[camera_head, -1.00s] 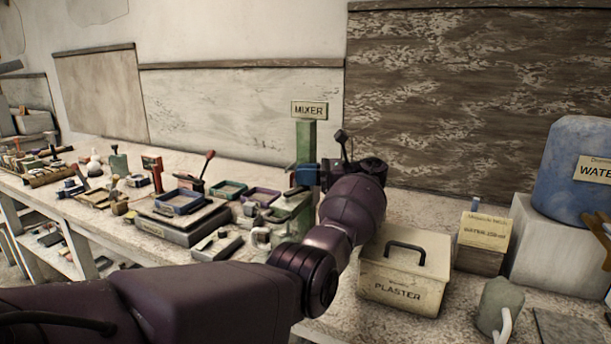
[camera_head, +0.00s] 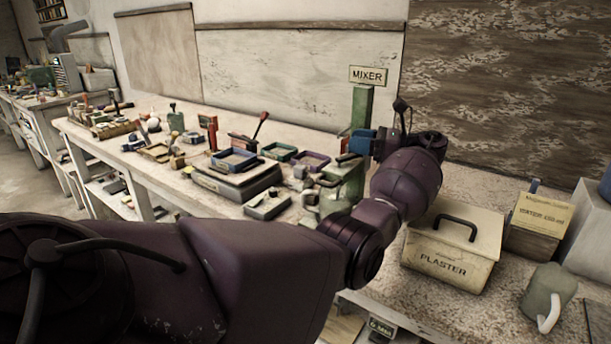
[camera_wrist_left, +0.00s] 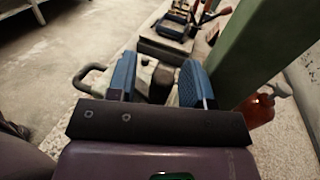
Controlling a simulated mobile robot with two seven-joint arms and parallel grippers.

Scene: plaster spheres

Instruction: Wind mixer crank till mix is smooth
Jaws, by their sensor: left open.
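The mixer's green post (camera_head: 362,105) stands on the bench under a sign reading MIXER (camera_head: 368,75). Its green lower body (camera_head: 345,182) is partly behind my left arm. My left gripper (camera_head: 362,142), with blue fingers, is beside the post. In the left wrist view the gripper (camera_wrist_left: 158,78) is open, with the green post (camera_wrist_left: 268,40) close on its right. A dark piece (camera_wrist_left: 155,88) shows between or beyond the fingers; I cannot tell whether it is the crank or whether they touch it. The mix is not visible. My right gripper is not in view.
A plaster box (camera_head: 455,245) with a black handle stands right of my left arm. A grey-green mug (camera_head: 548,298) and a labelled box (camera_head: 540,222) stand farther right.

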